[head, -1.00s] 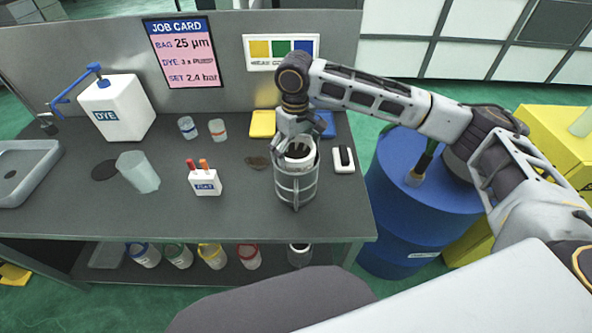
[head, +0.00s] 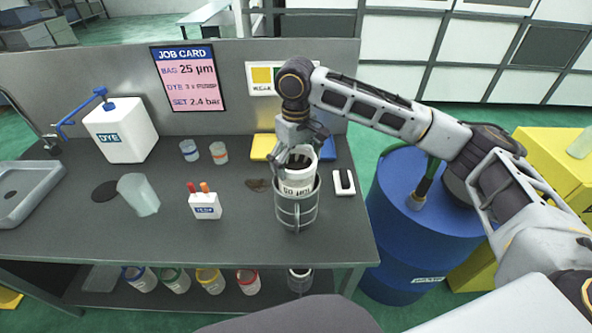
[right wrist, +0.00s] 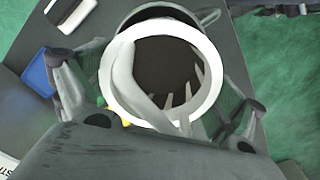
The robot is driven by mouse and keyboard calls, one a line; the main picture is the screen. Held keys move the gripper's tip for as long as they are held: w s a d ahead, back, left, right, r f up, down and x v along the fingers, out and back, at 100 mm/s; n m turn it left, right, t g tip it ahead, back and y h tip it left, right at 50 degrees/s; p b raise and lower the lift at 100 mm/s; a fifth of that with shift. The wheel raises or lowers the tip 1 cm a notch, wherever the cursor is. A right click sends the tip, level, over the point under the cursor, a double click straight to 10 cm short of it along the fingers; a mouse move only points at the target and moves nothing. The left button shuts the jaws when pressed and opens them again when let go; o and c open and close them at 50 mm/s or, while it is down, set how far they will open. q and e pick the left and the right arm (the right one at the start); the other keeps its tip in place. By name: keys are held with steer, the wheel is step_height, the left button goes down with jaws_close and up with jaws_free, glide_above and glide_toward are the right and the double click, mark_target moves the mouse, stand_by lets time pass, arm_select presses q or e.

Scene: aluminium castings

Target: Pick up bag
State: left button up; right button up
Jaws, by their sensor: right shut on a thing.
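The bag (head: 297,183) is a white cylinder with a wide ring rim and dark lettering on its side. It stands upright, partly out of the top of the grey caged housing (head: 296,212); its lower end is hidden inside. My right gripper (head: 300,158) comes from above and is shut on the bag near its rim. In the right wrist view the bag's white rim (right wrist: 214,90) lies between my fingers (right wrist: 160,95), with a dark interior. My left gripper is not in view.
A white block with a dark slot (head: 344,182) stands close right of the housing. Yellow (head: 262,147) and blue (head: 328,148) trays lie behind. A blue drum (head: 405,225) is beyond the table's right edge.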

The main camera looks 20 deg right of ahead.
step_height(320, 180, up, 11)
steer(key=shift+r, duration=0.15)
steer(key=shift+r+p, duration=0.3)
steer(key=shift+r, duration=0.8)
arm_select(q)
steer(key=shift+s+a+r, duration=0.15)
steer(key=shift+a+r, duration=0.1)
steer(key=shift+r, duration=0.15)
